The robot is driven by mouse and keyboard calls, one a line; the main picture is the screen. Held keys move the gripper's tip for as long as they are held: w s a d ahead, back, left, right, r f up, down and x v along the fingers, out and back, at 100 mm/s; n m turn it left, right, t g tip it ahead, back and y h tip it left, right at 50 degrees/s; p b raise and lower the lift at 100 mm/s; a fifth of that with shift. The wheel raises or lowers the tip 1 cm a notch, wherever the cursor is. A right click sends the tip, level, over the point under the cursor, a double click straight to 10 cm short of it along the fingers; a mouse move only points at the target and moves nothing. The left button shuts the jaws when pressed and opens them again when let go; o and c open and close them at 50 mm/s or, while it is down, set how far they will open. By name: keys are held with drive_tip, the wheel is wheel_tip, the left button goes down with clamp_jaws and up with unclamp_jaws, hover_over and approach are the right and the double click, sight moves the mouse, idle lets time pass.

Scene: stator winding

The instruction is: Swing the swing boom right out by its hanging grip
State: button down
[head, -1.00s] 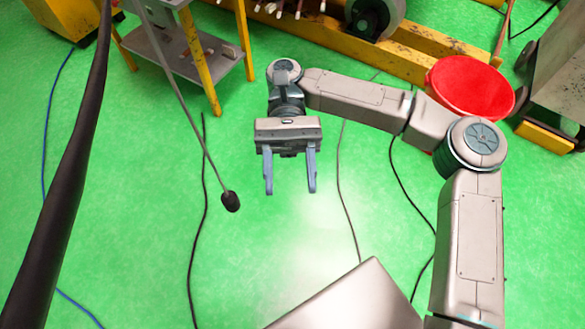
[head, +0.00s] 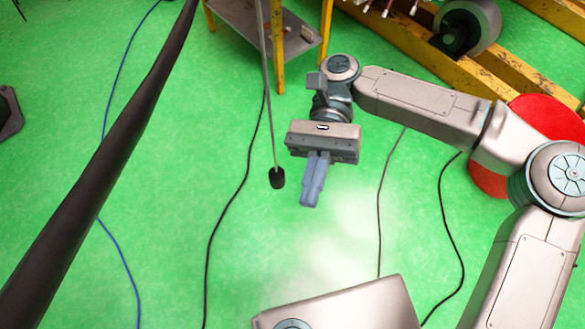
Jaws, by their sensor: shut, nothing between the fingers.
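The hanging grip (head: 277,178) is a small black knob at the lower end of a thin grey rod (head: 267,80). The rod comes down from the top of the head view. My gripper (head: 310,203) is just right of the grip, with its fingers shut on nothing. The two look apart in the picture, and I cannot tell their difference in depth. A thick dark bar (head: 115,150) crosses the left side of the view at a slant; it may be the swing boom. Its upper end is out of view.
A grey shelf on yellow legs (head: 281,60) stands at the top, beyond the grip. Yellow beams (head: 425,50) lie at the upper right. Dark and blue cables run over the open green floor.

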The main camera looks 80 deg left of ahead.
drive_tip(key=s+d+f+m+y+b, duration=0.3)
drive_tip(key=s+d+f+m+y, duration=0.3)
drive_tip(key=s+m, duration=0.45)
drive_tip(key=w+d+r+m+t+y+b, duration=0.1)
drive_tip(key=w+r+m+t+y+b, duration=0.35)
drive_tip(key=w+m+y, duration=1.1)
drive_tip(key=n+t+y, duration=0.1)
drive_tip(key=n+y, duration=0.1)
drive_tip(key=n, duration=0.1)
approach(281, 182)
drive_tip(key=shift+x, duration=2.95)
